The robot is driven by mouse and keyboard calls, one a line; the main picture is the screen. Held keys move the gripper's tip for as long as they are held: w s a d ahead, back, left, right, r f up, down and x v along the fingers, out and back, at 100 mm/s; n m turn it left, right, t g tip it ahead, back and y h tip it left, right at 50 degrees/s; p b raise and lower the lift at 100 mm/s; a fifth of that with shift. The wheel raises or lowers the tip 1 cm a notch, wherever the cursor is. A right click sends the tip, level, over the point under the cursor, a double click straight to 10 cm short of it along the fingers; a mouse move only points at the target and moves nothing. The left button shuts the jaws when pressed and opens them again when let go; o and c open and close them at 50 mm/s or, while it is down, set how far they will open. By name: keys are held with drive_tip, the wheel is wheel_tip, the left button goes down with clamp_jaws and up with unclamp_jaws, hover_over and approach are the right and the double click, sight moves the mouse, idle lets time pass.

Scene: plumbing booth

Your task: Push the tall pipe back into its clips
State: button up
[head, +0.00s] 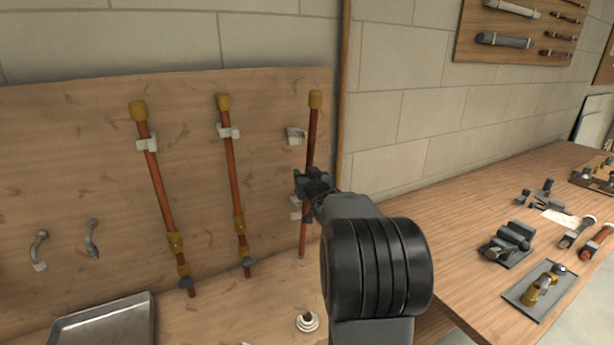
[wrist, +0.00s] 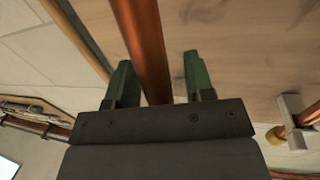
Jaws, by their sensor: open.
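The tall pipe (head: 311,140) is copper with a brass cap and stands nearly upright at the board's right edge. Its upper clip (head: 295,136) and lower clip (head: 296,208) show to its left, with the pipe apart from the upper one in this picture. My gripper (head: 308,184) is at the pipe's middle, between the clip heights, and covers part of it. In the wrist view, the pipe (wrist: 141,40) runs between the two green fingers of my gripper (wrist: 157,72). The fingers are open, with a gap on each side of the pipe.
Two more copper pipes, a left one (head: 158,175) and a middle one (head: 233,175), are on the wooden board (head: 80,150). A metal tray (head: 100,325) and a small white fitting (head: 307,322) lie below. A workbench (head: 450,230) with fittings stands at right.

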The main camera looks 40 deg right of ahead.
sight(295, 165)
clamp_jaws()
idle(0.3)
drive_tip(key=shift+w+r+p, duration=0.15)
drive_tip(key=shift+w+p, duration=0.05)
drive_tip(key=shift+p, duration=0.15)
drive_tip(key=shift+g+y, duration=0.3)
drive_tip(key=shift+g, duration=0.5)
drive_tip(key=w+p, duration=0.4)
drive_tip(key=w, duration=0.1)
drive_tip(key=shift+w+d+r+p, duration=0.1)
drive_tip(key=shift+d+p, duration=0.3)
unclamp_jaws()
drive_tip(key=shift+w+f, duration=0.15)
drive_tip(key=shift+f, duration=0.05)
